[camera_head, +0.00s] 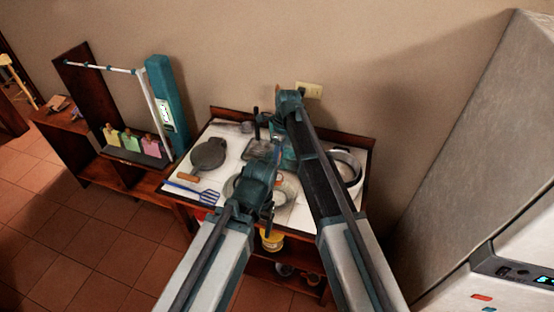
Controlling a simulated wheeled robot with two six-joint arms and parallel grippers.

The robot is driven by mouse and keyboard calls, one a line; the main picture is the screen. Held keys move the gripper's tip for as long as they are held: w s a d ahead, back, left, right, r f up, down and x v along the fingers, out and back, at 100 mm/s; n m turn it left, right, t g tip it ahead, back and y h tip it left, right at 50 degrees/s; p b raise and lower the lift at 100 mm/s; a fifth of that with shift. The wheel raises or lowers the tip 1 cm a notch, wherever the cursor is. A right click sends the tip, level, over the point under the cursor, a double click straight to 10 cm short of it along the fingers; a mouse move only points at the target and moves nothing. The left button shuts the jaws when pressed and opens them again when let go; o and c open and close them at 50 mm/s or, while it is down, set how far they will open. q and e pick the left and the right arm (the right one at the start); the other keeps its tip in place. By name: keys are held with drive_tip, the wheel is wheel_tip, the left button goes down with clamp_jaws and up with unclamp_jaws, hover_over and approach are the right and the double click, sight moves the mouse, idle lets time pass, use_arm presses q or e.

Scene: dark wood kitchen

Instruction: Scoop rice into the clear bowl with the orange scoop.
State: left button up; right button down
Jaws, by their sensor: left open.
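A round, shiny, see-through-looking bowl (284,192) sits on the white worktop, partly hidden by my arms; I cannot tell whether rice is in it. A round white pot (347,163) stands at the right of the worktop, partly behind my right arm; its contents are unclear. My left gripper (272,203) is open over the left part of the bowl, with nothing visible between its fingers. My right arm reaches over the back of the worktop, and its gripper is hidden behind its own wrist. I cannot make out the orange scoop for certain.
A dark round pan (208,153) and a blue slotted spatula (193,190) lie at the left of the worktop (222,130). A yellow tub (271,240) is below the front edge. A wooden cabinet (120,172) stands left; a large grey appliance (470,150) stands right.

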drive_tip(key=s+d+f+m+t+y+b, duration=0.1)
drive_tip(key=s+d+f+t+y+b, duration=0.5)
drive_tip(key=b, duration=2)
drive_tip(key=shift+s+d+f+m+t+y, duration=0.25)
drive_tip(key=shift+d+f+t+y, duration=0.95)
drive_tip(key=shift+f+y, duration=1.6)
drive_tip(key=shift+d+r+y, duration=0.15)
drive_tip(key=shift+r+y, duration=0.15)
drive_tip(key=shift+r, duration=0.05)
